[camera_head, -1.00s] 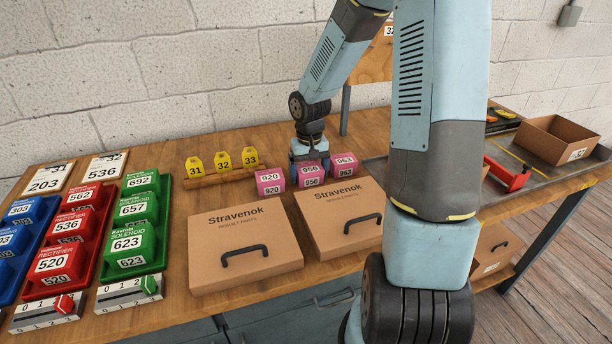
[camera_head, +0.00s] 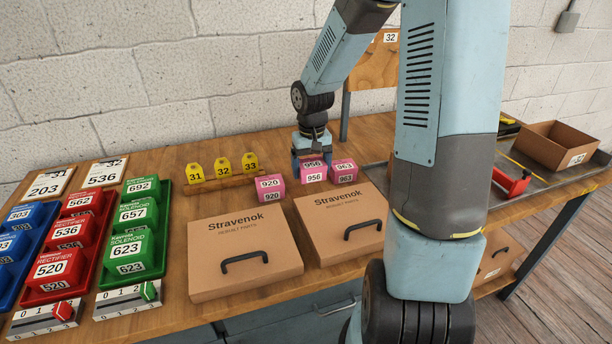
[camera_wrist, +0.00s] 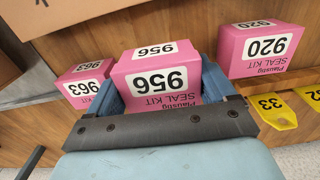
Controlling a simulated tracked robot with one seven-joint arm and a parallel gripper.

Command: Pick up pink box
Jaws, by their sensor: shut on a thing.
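Three pink boxes stand in a row on the wooden bench. The middle box, labelled 956 (camera_head: 313,176), is between the jaws of my gripper (camera_head: 311,160). In the wrist view the fingers of my gripper (camera_wrist: 165,95) close on both sides of box 956 (camera_wrist: 158,78), which reads Seal Kit. Box 920 (camera_head: 270,190) stands to its left and box 963 (camera_head: 344,173) to its right in the head view. In the wrist view box 920 (camera_wrist: 262,48) is at the right and box 963 (camera_wrist: 84,84) at the left, both apart from my fingers.
Two Stravenok cartons (camera_head: 245,262) with black handles lie in front of the pink boxes. Yellow tags 31, 32 and 33 (camera_head: 222,168) stand on a wooden rail to the left. Red, green and blue bins (camera_head: 130,235) fill the bench's left side. An open carton (camera_head: 556,143) is at far right.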

